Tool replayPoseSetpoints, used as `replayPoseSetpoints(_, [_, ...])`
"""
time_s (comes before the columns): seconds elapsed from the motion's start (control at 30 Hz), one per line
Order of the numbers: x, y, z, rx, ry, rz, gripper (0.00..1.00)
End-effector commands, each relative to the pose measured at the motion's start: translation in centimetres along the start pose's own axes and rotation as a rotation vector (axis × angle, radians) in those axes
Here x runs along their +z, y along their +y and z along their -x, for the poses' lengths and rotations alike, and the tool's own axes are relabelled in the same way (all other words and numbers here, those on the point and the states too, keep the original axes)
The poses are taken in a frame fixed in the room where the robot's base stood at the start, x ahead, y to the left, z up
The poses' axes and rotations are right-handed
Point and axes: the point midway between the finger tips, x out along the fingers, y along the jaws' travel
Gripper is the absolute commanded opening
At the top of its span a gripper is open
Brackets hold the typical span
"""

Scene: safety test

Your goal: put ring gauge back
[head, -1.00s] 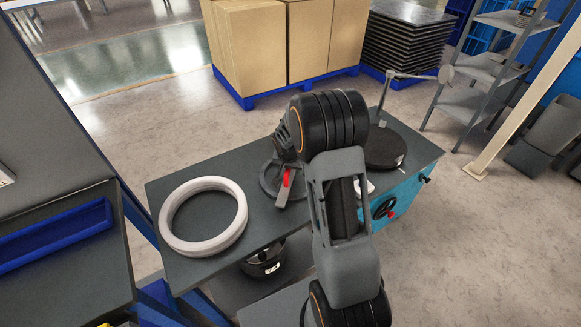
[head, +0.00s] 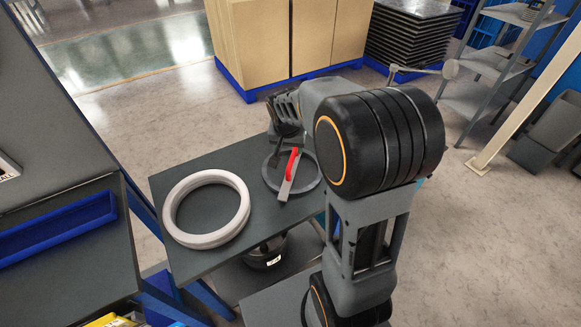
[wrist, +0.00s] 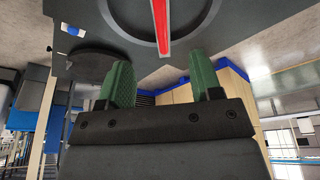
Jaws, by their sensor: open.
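A dark grey ring (head: 312,184) lies flat on the grey table, with a bar across it that carries a red grip (head: 294,161); I take it for the ring gauge. The red grip also shows at the top of the wrist view (wrist: 160,25), with part of the ring around it. A larger white ring (head: 178,229) lies to its left on the same table. My gripper (head: 284,118) is just beyond the dark ring, apart from it. In the wrist view its two green fingers (wrist: 163,80) are spread with nothing between them.
A black round plate (wrist: 95,66) is on the table in the wrist view; my arm hides it in the head view. A black pot (head: 268,256) stands below the table top. Cardboard boxes (head: 265,40) stand behind. A blue tray (head: 55,230) is at the left.

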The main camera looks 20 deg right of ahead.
Motion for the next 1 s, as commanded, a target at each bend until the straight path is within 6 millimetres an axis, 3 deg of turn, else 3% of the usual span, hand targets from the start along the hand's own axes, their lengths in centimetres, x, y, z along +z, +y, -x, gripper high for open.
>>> replayPoseSetpoints(0.03, [1.5,0.1,1.8,-0.017,0.004,0.05,0.59])
replayPoseSetpoints(0.2, [7.5,1.1,6.1,-0.076,-0.011,0.253,0.59])
replayPoseSetpoints(0.4, [13.4,2.4,8.5,-0.138,-0.018,0.451,0.59])
replayPoseSetpoints(0.5, [15.2,2.9,8.9,-0.158,-0.02,0.511,0.59])
replayPoseSetpoints(0.67, [16.4,3.1,9.1,-0.172,-0.021,0.554,0.59])
replayPoseSetpoints(1.0, [16.4,3.2,9.1,-0.173,-0.021,0.556,0.59])
